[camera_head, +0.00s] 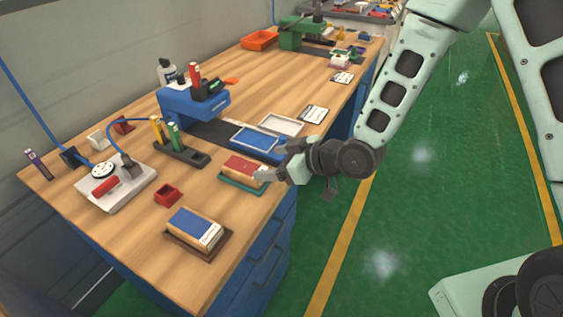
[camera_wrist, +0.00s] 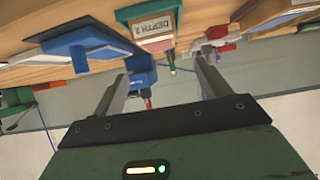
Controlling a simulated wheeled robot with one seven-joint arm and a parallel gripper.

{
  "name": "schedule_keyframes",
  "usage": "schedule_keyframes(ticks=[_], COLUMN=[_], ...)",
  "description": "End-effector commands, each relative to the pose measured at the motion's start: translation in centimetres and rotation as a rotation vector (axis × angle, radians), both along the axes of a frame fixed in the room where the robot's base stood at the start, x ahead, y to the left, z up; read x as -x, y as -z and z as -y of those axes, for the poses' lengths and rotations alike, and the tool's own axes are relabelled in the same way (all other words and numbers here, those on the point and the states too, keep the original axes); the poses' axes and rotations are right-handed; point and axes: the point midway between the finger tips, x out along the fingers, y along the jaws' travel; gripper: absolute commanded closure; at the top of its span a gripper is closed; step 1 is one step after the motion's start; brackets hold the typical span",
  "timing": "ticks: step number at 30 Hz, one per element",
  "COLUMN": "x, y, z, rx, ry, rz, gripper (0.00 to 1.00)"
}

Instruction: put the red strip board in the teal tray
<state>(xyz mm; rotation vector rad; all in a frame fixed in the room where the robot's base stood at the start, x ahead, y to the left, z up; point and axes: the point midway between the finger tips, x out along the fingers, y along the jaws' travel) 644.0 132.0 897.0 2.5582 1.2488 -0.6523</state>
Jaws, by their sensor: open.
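The red strip board (camera_head: 241,165), a thick block with a red top and pale sides, lies in the teal tray (camera_head: 237,184) near the bench's right edge. The teal tray's rim shows around its base. My gripper (camera_head: 266,172) is open beside the board's right end; whether it touches cannot be told. In the wrist view the open fingers (camera_wrist: 160,88) have nothing between them. A teal tray (camera_wrist: 142,12) with a block labelled "DEPTH 2" shows at the top there, apart from the fingertips.
A blue tray (camera_head: 255,138) and a white tray (camera_head: 282,124) lie behind. A blue block (camera_head: 191,223) sits in a brown tray in front. A small red bin (camera_head: 168,195) and a blue machine (camera_head: 193,103) stand to the left. The green floor is clear at right.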

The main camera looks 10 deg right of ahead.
Motion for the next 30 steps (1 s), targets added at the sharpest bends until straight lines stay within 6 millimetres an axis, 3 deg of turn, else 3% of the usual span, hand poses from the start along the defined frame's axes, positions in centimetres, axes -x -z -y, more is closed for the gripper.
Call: schedule_keyframes(ticks=[4, 11, 17, 23, 30], x=[0.9, 1.3, 3.5, 9.9, 20.0], y=[-0.8, -1.2, -2.2, -5.1, -9.5], z=[1.2, 1.4, 1.3, 2.9, 5.6], rx=[0.0, 0.009, 0.183, 0.446, 0.639], ry=[0.001, -0.002, -0.006, 0.064, 0.167], rz=[0.0, -0.006, -0.114, -0.345, -0.621], gripper=[0.24, 0.24, 0.24, 0.24, 0.24])
